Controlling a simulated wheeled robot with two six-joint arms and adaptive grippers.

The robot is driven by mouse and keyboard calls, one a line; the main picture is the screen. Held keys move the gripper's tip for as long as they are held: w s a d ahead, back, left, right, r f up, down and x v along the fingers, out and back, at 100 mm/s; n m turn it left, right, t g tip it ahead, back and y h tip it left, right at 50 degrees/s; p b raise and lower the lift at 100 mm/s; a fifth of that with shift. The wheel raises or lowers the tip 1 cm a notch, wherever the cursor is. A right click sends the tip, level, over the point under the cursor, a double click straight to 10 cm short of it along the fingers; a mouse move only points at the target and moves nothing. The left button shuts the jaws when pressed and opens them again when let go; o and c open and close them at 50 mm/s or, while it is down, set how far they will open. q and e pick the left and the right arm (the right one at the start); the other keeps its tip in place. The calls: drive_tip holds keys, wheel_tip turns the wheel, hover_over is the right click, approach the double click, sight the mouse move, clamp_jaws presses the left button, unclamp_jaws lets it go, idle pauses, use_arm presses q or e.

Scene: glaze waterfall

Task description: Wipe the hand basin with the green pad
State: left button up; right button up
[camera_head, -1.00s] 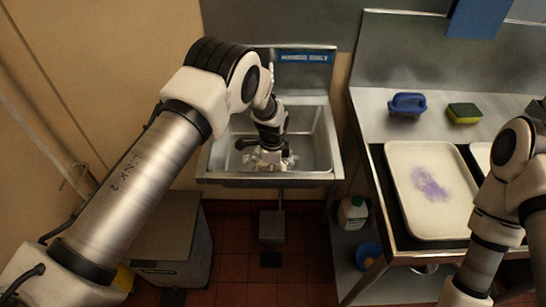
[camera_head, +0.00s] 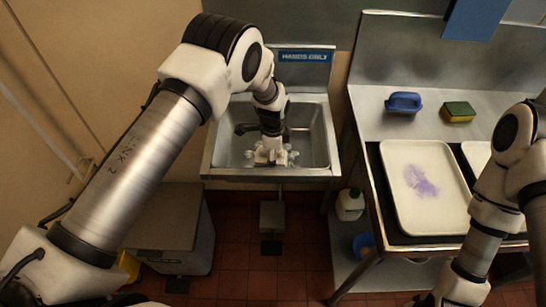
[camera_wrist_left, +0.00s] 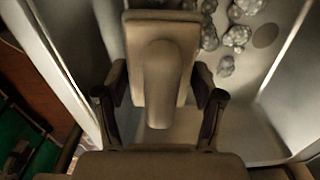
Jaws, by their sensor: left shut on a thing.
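The hand basin (camera_head: 312,150) is a steel sink on the back wall under a blue sign. My left gripper (camera_head: 270,146) reaches down into it. In the left wrist view the gripper (camera_wrist_left: 160,110) is shut on the upright grip of a pale, handled pad (camera_wrist_left: 135,30). The pad also shows in the head view (camera_head: 268,158), low in the basin near its front. I see no green on it; its underside is hidden. Several grey-white foam lumps (camera_wrist_left: 237,37) lie in the basin beside the pad. My right gripper is out of view; only its arm shows at right.
A steel counter (camera_head: 375,115) stands right of the basin. It holds a blue handled tool (camera_head: 404,102), a yellow sponge with a green top (camera_head: 458,111) and a white tray with a purple smear (camera_head: 450,215). A dark tap (camera_head: 246,128) juts into the basin. A grey bin (camera_head: 165,225) stands below left.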

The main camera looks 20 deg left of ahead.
use_arm(q)
drive_tip(key=shift+w+f, duration=0.1)
drive_tip(key=shift+w, duration=0.05)
drive_tip(key=shift+r+p, duration=1.1)
drive_tip(key=shift+r, duration=0.5)
